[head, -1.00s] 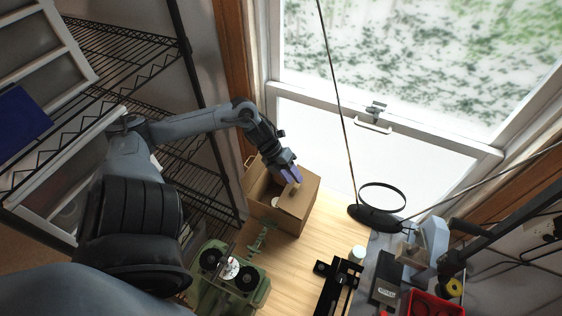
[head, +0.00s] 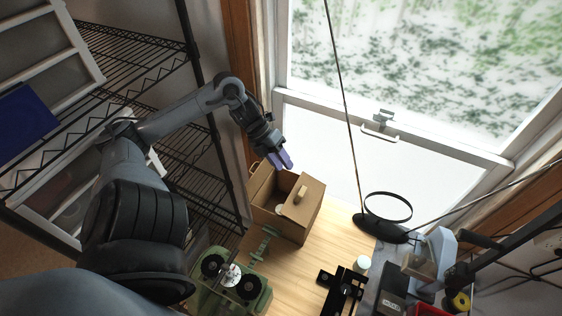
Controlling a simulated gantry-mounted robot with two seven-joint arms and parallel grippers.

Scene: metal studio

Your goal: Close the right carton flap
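An open-topped brown cardboard carton (head: 275,223) stands on the wooden table. Its right flap (head: 311,198), with a small light tab (head: 300,194) on it, lies over the right part of the top. I cannot tell whether it is fully flat. The left part of the carton is open, and a small pale round thing (head: 280,210) shows inside. My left gripper (head: 281,161), with purple fingers, is above the carton's far edge, apart from the right flap and empty. Its finger gap is too small to judge. My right gripper is not in view.
A green machine with two black reels (head: 230,283) stands in front of the carton. A black ring stand (head: 382,222) and a small white jar (head: 362,264) are to the right. A wire shelf (head: 190,150) is at left. Bare table (head: 318,252) shows right of the carton.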

